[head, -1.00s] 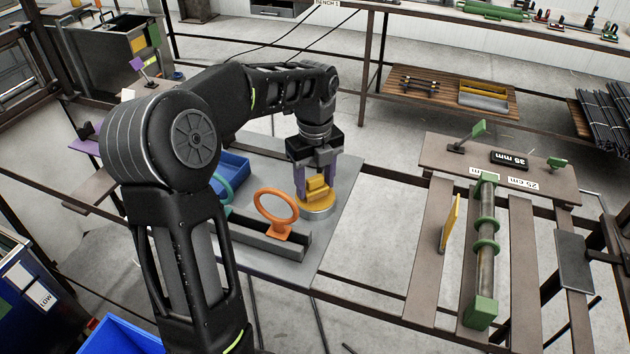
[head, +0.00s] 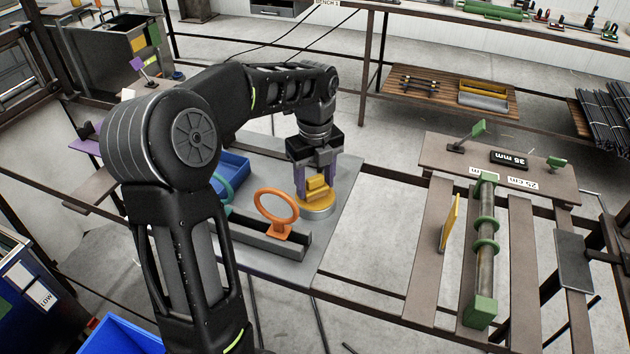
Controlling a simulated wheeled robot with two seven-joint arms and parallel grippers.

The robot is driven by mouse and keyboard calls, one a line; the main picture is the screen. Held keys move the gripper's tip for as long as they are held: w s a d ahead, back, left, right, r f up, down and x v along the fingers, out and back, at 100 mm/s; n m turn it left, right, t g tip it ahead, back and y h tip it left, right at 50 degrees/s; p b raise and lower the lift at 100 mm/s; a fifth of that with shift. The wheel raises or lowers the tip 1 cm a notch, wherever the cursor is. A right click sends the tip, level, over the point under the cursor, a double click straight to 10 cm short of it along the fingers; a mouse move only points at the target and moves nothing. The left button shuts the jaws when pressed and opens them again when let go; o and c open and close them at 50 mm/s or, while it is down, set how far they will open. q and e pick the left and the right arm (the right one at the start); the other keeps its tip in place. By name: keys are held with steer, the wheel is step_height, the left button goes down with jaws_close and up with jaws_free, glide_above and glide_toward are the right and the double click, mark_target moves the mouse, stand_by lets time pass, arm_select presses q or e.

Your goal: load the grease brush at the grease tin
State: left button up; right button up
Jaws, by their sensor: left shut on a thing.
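My left gripper (head: 316,180) points down over the grey bench plate, its purple fingers shut on a yellow block-shaped piece, which looks like the grease brush (head: 317,188). The brush is right at the top of the grease tin (head: 318,211), a low round silver tin with a yellow top face. Whether the brush touches the grease cannot be told for sure, as its lower end merges with the yellow of the tin. My right gripper is not in view.
An orange ring on a foot (head: 278,212) stands in a grey channel tray (head: 262,243) left of the tin. A blue bin (head: 232,168) sits behind it. To the right, a rod with green rings (head: 486,240) lies in green end blocks, beside a yellow upright plate (head: 450,224).

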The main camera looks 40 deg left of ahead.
mark_target(315, 177)
arm_select(q)
steer(key=shift+r+p, duration=2.95)
steer(key=shift+r, duration=0.55)
